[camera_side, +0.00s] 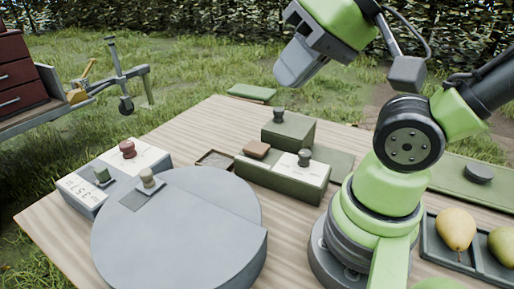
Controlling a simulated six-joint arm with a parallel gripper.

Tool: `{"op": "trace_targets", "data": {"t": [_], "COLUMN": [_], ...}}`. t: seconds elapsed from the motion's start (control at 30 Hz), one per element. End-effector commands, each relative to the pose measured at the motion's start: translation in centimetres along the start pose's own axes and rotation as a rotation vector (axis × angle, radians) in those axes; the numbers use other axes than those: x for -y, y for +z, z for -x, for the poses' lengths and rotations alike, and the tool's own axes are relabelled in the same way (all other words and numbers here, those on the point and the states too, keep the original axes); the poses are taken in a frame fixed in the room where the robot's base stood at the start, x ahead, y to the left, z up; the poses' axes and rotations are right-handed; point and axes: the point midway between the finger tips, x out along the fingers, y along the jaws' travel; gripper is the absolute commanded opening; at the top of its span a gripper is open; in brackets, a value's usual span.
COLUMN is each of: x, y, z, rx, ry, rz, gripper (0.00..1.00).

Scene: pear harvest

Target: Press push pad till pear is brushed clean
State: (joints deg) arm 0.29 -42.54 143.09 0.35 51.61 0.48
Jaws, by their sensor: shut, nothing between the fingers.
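My gripper (293,66) is raised at the top centre, above the table and apart from everything on it. Its fingers are shut and empty. A yellow pear (456,229) sits in a dark tray (467,265) at the right, with a greener pear (503,246) beside it, cut by the picture edge. I cannot tell for sure which part is the push pad. A low green and white box (284,184) at mid-table carries a brown block (257,150) and a dark knob (304,157). No pear shows at that box.
A large grey round plate (180,235) with a tan knob (147,178) fills the front left. Behind it is a white-topped box (85,190) with a red knob (127,148). A green block (288,131) stands mid-table. The far table has bare wood.

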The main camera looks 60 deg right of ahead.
Motion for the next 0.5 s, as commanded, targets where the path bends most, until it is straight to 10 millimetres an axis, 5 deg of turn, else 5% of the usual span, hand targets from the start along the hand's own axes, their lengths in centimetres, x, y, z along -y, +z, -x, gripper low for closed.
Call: {"op": "trace_targets", "data": {"t": [0.17, 0.5], "x": [-0.1, -2.5], "y": [-1.0, -5.9], "z": [-1.1, -6.5], "rx": [0.061, 0.237], "ry": [0.018, 0.079], "rz": [-0.238, -1.286], "gripper": [0.0, 0.0]}}
